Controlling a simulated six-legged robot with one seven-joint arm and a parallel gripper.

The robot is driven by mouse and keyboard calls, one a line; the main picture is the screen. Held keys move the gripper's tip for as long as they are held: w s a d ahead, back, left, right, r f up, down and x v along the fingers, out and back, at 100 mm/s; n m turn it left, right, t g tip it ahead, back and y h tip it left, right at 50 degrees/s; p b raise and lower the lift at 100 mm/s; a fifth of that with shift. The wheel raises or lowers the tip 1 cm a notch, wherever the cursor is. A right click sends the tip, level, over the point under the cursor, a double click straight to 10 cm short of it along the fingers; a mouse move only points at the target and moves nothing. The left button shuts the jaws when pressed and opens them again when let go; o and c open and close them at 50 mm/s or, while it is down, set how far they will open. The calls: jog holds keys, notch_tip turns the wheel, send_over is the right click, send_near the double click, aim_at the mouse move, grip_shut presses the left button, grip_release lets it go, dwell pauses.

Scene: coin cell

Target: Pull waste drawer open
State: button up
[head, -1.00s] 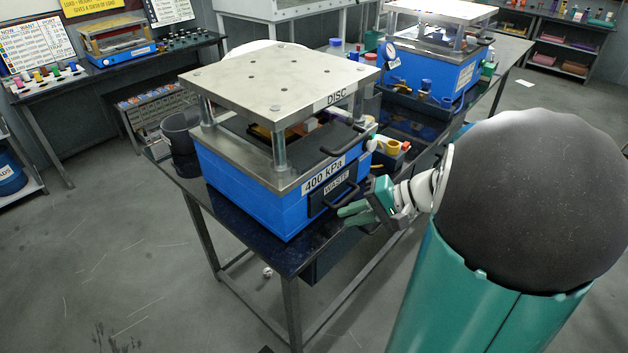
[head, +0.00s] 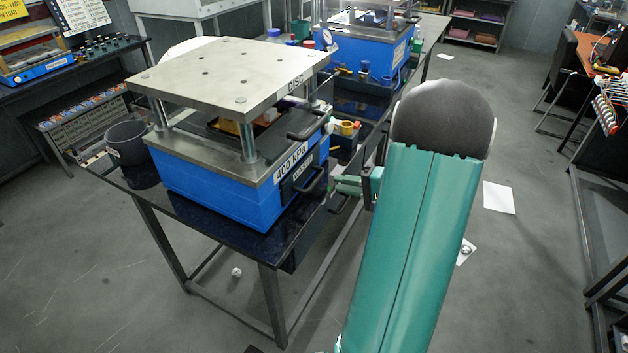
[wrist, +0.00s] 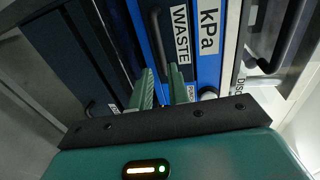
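The waste drawer (head: 289,190) has a dark front set in the blue base of the press, under the 400 kPa label. It looks closed. Its black bar handle (head: 314,181) sticks out, and the wrist view shows the handle (wrist: 157,36) beside the WASTE label (wrist: 181,34). My gripper (head: 337,184) is just right of the handle in the head view. In the wrist view its two green fingers (wrist: 161,72) are apart, with the lower end of the handle just ahead of the gap. I see no clear contact with the handle.
The press (head: 232,75) stands on a dark table (head: 240,243). A black bin (head: 126,143) is at its left. Another black handle (head: 308,128) juts out above the drawer. A second blue press (head: 350,55) stands behind. The floor at right is open, with paper sheets (head: 498,198).

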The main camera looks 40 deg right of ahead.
aim_at(317, 178)
jog(key=x, duration=0.8)
jog(key=shift+w+a, duration=0.15)
jog(key=shift+w, duration=0.05)
jog(key=shift+c, duration=0.4)
grip_shut()
